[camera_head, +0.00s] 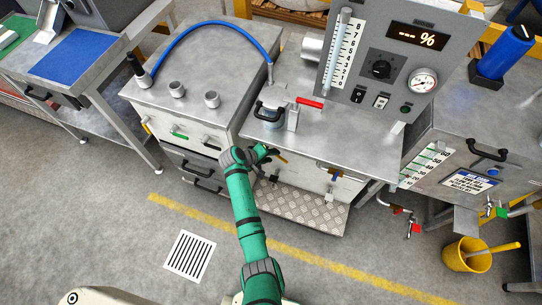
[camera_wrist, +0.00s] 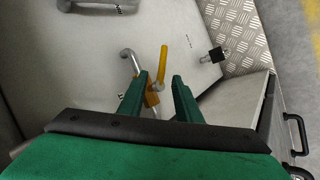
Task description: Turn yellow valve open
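The yellow valve has a yellow lever (camera_wrist: 163,62) and an orange-yellow body (camera_wrist: 152,98) on a bent grey pipe (camera_wrist: 128,58) in the wrist view. In the head view its yellow lever (camera_head: 282,160) shows just right of my gripper (camera_head: 268,152), at the front of the grey cabinet. My gripper (camera_wrist: 159,79) is open. Its two green fingers appear on either side of the valve's lower part in the wrist view, with the lever showing in the gap beyond the tips. I cannot tell whether a finger touches it. In the head view my gripper hides part of the valve.
A black-handled fitting (camera_wrist: 216,54) sticks out right of the valve in the wrist view. A checkered metal step (camera_head: 300,208) lies below the cabinet. A red-handled lever (camera_head: 309,103) stands on the cabinet top. The floor around the drain grate (camera_head: 189,254) is clear.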

